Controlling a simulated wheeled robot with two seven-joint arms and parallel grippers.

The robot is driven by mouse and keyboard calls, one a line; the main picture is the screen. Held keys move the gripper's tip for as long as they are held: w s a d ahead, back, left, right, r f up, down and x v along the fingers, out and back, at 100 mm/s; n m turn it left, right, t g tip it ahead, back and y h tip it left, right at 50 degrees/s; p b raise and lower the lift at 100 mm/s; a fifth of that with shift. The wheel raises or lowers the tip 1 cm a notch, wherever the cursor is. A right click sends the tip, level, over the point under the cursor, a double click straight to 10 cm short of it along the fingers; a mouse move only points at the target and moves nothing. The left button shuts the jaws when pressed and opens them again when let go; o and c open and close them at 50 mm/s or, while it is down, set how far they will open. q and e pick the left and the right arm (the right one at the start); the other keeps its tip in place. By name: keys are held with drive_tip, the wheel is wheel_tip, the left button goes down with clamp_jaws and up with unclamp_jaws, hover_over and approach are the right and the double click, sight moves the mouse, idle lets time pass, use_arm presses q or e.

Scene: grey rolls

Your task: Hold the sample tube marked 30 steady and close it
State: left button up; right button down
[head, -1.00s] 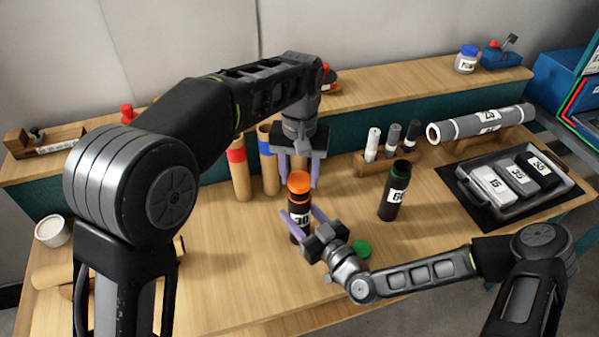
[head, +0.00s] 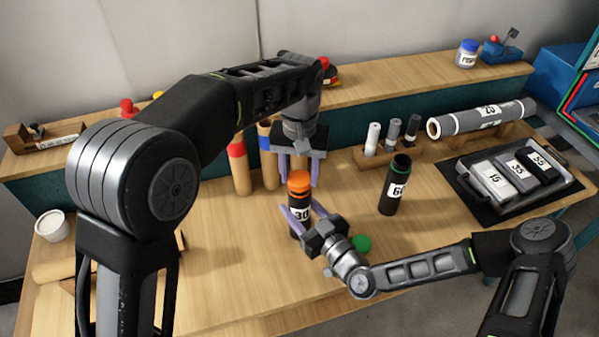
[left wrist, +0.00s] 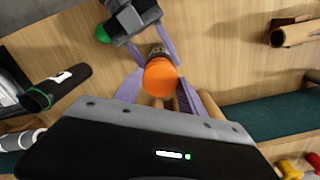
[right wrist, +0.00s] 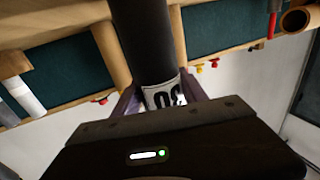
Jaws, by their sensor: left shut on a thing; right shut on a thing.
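The sample tube marked 30 (head: 299,212) is black with a white label and stands upright at the middle of the table. My right gripper (head: 300,214) is shut on its body from the front right; the dark tube also fills the middle of the right wrist view (right wrist: 145,40). An orange cap (head: 298,180) is at the tube's top, in line with it. My left gripper (head: 298,176) points down from above and is shut on this cap, which also shows in the left wrist view (left wrist: 160,77). I cannot tell how firmly the cap is seated.
An open black tube marked 64 (head: 394,188) stands to the right. A green cap (head: 363,243) lies by my right gripper. Behind are upright cardboard tubes (head: 240,170) and a wooden rack (head: 376,158). A grey tray (head: 470,185) is at the right.

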use_arm(q)
drive_tip(key=shift+f, duration=0.6)
